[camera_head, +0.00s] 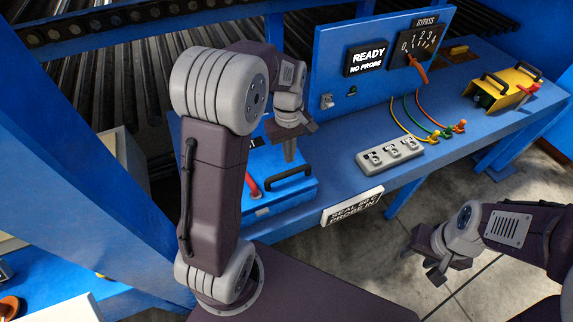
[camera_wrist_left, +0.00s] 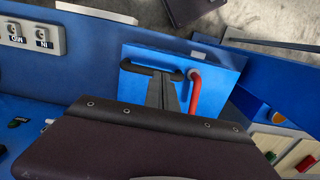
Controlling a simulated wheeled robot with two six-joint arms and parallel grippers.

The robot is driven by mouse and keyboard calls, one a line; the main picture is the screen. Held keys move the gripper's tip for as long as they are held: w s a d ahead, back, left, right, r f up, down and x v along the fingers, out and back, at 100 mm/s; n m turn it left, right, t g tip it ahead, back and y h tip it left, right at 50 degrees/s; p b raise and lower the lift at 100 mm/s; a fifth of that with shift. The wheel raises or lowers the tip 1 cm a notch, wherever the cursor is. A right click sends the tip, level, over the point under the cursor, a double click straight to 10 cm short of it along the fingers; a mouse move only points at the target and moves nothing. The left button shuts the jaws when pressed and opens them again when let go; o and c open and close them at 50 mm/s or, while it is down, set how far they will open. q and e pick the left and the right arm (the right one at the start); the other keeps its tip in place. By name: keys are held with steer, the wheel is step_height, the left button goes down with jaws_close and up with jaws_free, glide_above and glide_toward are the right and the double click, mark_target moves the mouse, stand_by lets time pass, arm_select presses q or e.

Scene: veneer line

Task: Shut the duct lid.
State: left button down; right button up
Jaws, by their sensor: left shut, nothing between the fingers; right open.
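A blue box-like unit with a flat blue lid (camera_head: 260,205) stands at the left end of the blue bench. It carries a black bar handle (camera_head: 291,178) and a red lever (camera_head: 250,187); a dark label behind is mostly hidden by my arm. I cannot tell whether this lid is fully down. My left gripper (camera_head: 289,156) is shut and empty, fingers pointing down above the lid near the handle. In the left wrist view, its fingers (camera_wrist_left: 163,94) overlap the black handle (camera_wrist_left: 150,70), beside the red lever (camera_wrist_left: 194,92); contact is unclear. My right gripper (camera_head: 421,267) is open and empty, over the floor.
A blue panel has a READY / NO PROBE display (camera_head: 367,58) and a bypass dial (camera_head: 412,48). A grey switch block (camera_head: 390,154) and coloured cables lie on the bench. A yellow box (camera_head: 503,86) with black handles stands at the right. A white sign (camera_head: 352,206) hangs on the front edge.

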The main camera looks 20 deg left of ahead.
arm_select(q)
steer(key=f, duration=0.4)
steer(key=f+p, duration=0.1)
steer(key=f, duration=0.3)
steer(key=d+f+p, duration=0.1)
steer(key=f, duration=0.4)
steer(key=shift+s+f, duration=0.1)
steer(key=shift+s, duration=0.2)
steer(key=shift+a+f, duration=0.15)
steer(key=shift+f, duration=0.3)
arm_select(e)
step_height(320, 180, up, 2)
steer(key=shift+d+r, duration=0.15)
arm_select(q)
steer(key=shift+r, duration=0.1)
arm_select(e)
steer(key=shift+s+d, duration=0.1)
